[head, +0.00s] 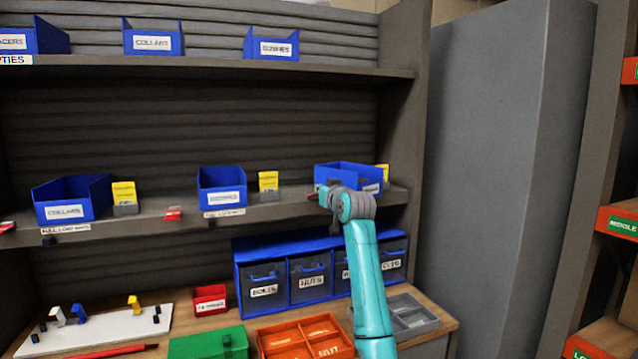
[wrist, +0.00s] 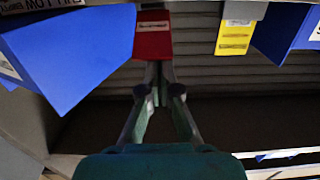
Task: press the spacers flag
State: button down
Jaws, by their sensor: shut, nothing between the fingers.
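A small red flag (wrist: 152,40) with a pale, unreadable label is straight ahead of my fingertips in the wrist view. In the head view a sliver of red flag (head: 312,197) shows at the middle shelf's front edge, beside my gripper (head: 322,194). My gripper is shut and empty; its fingertips also show in the wrist view (wrist: 155,85), just short of the flag or touching it, I cannot tell which. I cannot read which flag is the spacers flag.
Other red flags (head: 173,213) sit along the same shelf edge, near the collars bin (head: 72,199) and the middle bin (head: 222,188). Yellow cards (head: 268,182) stand between bins. Below are drawers (head: 310,281) and an orange tray (head: 303,338). A grey cabinet (head: 500,150) stands right.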

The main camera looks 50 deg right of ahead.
jog(key=s+a+t, duration=0.1)
jog(key=s+a, duration=0.4)
jog(key=s, duration=0.3)
jog(key=shift+s+a+f, duration=0.15)
jog(key=shift+s+f, duration=0.1)
jog(key=shift+s, duration=0.05)
dwell(0.6)
jog(key=shift+h, duration=0.4)
